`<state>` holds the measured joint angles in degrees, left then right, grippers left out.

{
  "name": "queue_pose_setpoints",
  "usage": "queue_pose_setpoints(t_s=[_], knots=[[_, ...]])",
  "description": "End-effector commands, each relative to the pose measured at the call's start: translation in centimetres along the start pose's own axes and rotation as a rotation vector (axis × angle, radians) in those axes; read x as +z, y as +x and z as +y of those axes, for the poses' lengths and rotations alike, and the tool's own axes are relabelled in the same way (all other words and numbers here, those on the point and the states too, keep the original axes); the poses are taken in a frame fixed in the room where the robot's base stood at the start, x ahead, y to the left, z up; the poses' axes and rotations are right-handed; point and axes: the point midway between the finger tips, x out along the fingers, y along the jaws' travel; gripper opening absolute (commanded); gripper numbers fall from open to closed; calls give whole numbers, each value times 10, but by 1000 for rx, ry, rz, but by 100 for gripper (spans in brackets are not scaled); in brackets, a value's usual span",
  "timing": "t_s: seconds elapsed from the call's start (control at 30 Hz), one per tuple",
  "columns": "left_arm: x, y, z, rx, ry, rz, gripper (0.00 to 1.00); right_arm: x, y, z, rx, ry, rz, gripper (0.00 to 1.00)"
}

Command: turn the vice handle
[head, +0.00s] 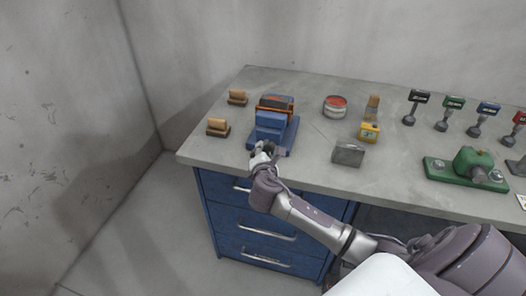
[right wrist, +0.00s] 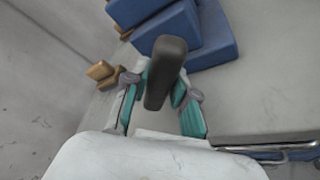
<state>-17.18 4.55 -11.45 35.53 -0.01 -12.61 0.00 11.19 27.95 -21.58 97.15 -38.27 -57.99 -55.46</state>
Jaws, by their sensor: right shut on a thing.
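The blue vice (head: 271,127) stands near the left front edge of the workbench. An orange and dark piece (head: 276,103) sits at its back. In the right wrist view the blue vice body (right wrist: 188,35) is at the top. The dark vice handle (right wrist: 166,72) stands between the fingers there. My right gripper (head: 263,150) is at the front of the vice, at the bench edge. It also shows in the right wrist view (right wrist: 160,95), its fingers on either side of the handle, shut on it. The handle is mostly hidden in the head view. My left gripper is not in view.
Two brown blocks (head: 218,127) lie left of the vice. A red-topped round tin (head: 335,106), a yellow box (head: 369,132) and a grey metal block (head: 348,154) stand to its right. A green device (head: 470,166) is farther right. Blue drawers (head: 262,215) are below.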

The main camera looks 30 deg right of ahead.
Motion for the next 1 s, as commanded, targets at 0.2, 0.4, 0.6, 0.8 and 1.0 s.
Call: queue_pose_setpoints(t_s=[0.2, 0.4, 0.6, 0.8, 1.0], knots=[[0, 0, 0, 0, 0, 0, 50, 0, 0, 1, 2, 4, 1, 0], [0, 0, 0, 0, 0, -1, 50, 0, 0, 1, 2, 4, 0, 0], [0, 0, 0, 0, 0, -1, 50, 0, 0, 1, 2, 3, 0, 46], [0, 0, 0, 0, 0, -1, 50, 0, 0, 0, 1, 1, 0, 50], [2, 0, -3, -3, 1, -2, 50, 0, -5, 0, 1, 1, 1, 50]])
